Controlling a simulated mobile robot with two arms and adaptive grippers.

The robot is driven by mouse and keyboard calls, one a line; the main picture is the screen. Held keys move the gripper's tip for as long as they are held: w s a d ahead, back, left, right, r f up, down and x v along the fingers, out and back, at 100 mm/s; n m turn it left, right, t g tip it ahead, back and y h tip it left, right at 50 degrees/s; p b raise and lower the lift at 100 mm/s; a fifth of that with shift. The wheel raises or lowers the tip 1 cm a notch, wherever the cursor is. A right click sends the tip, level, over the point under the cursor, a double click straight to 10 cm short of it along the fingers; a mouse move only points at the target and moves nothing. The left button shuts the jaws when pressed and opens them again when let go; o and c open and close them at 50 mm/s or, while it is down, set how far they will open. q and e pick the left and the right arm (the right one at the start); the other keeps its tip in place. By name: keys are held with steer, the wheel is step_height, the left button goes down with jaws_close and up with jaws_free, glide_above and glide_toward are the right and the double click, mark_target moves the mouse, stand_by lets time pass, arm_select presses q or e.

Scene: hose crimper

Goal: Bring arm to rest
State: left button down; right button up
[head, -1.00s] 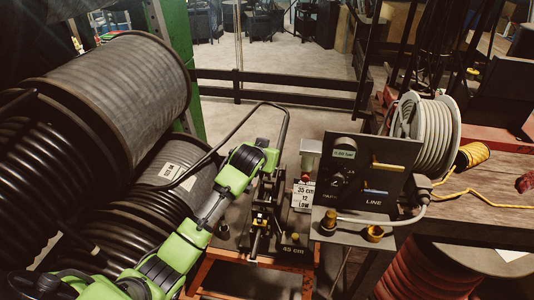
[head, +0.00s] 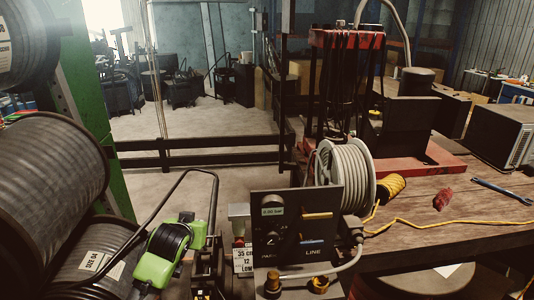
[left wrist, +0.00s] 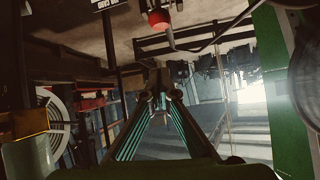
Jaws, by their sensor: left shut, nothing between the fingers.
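My left arm (head: 165,252) shows green and black at the lower left of the head view, beside the dark panel (head: 290,205) with a small lit display and the word LINE. The left gripper's fingers (left wrist: 160,82) show in the left wrist view. They converge to closed tips with nothing between them, pointing into open space. In the head view the fingers cannot be made out. My right gripper is in neither view.
Large hose reels (head: 62,165) stand close at left by a green post (head: 85,95). A grey hose reel (head: 345,180), yellow cord (head: 425,226), red press (head: 345,40) and wrench (head: 500,190) are on the wooden bench (head: 455,240). A black rail (head: 210,152) crosses behind; open floor lies beyond.

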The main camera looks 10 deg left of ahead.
arm_select(q)
steer(key=s+d+f+m+g+h, duration=0.1)
steer(key=s+d+f+g, duration=0.15)
steer(key=s+f, duration=0.45)
steer(key=s+d+f+m+g, duration=0.1)
steer(key=s+d+f, duration=0.3)
steer(key=s, duration=0.6)
steer(key=s+d+f+g+h, duration=0.1)
steer(key=s+d+f+g, duration=0.1)
steer(key=s, duration=1)
steer(key=s+d+f+g, duration=0.1)
steer(key=s+f+g, duration=0.1)
steer(key=s, duration=1)
step_height(320, 180, down, 29)
steer(key=s+m+g+b, duration=0.1)
steer(key=s+b, duration=0.1)
steer(key=s+a+f+g+b, duration=0.1)
steer(key=s+a+f, duration=0.1)
steer(key=s+f, duration=1.4)
steer(key=shift+s+a+f, duration=0.3)
steer(key=shift+f, duration=0.3)
